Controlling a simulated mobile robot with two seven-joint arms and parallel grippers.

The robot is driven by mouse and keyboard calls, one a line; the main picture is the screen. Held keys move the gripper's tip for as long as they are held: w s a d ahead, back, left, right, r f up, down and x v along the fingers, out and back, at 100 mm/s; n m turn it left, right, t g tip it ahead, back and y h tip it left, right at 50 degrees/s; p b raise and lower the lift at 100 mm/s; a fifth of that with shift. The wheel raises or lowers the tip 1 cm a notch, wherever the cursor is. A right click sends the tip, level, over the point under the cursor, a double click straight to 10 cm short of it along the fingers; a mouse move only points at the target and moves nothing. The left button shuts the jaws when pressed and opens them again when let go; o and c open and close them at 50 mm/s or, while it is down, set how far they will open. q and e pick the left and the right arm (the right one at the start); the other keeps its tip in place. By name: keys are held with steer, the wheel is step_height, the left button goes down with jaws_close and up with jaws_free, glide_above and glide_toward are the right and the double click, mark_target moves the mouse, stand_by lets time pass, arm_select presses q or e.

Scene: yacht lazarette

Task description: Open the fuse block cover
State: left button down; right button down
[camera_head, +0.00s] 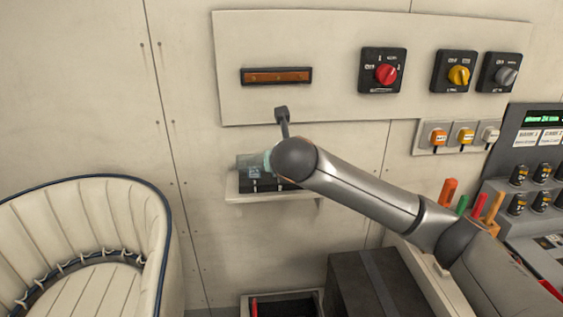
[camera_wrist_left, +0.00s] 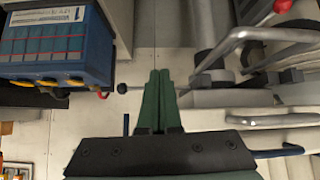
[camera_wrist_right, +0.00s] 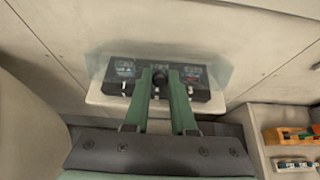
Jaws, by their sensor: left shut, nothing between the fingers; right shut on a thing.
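The fuse block (camera_head: 252,180) is a small black unit on a pale wall shelf, partly hidden by my right wrist in the head view. In the right wrist view the block (camera_wrist_right: 198,84) sits behind a clear, faintly tinted cover (camera_wrist_right: 218,66) that reaches past both its sides. My right gripper (camera_wrist_right: 160,78) is shut on a small dark round knob (camera_wrist_right: 160,76) in front of the block. I cannot tell the cover's exact angle. My left gripper (camera_wrist_left: 160,73) is shut and empty, away from the fuse block; it is outside the head view.
Above the shelf (camera_head: 275,197) is a wall panel with rotary switches (camera_head: 385,74). A cream seat (camera_head: 90,235) stands left, and a dark box (camera_head: 375,285) lies below right. In the left wrist view, a blue battery-like box (camera_wrist_left: 55,45) and grey pipes (camera_wrist_left: 270,40) flank the gripper.

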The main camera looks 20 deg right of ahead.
steer(key=shift+w+r+g, duration=0.2)
steer(key=shift+r+g, duration=0.3)
steer(key=c, duration=0.8)
jaws_free()
steer(key=shift+o, duration=0.2)
steer(key=shift+r, duration=0.1)
steer(key=b+v, duration=0.1)
steer(key=v, duration=1.1)
steer(key=shift+d+r, duration=0.15)
steer(key=shift+r, duration=0.05)
steer(key=shift+s, duration=0.15)
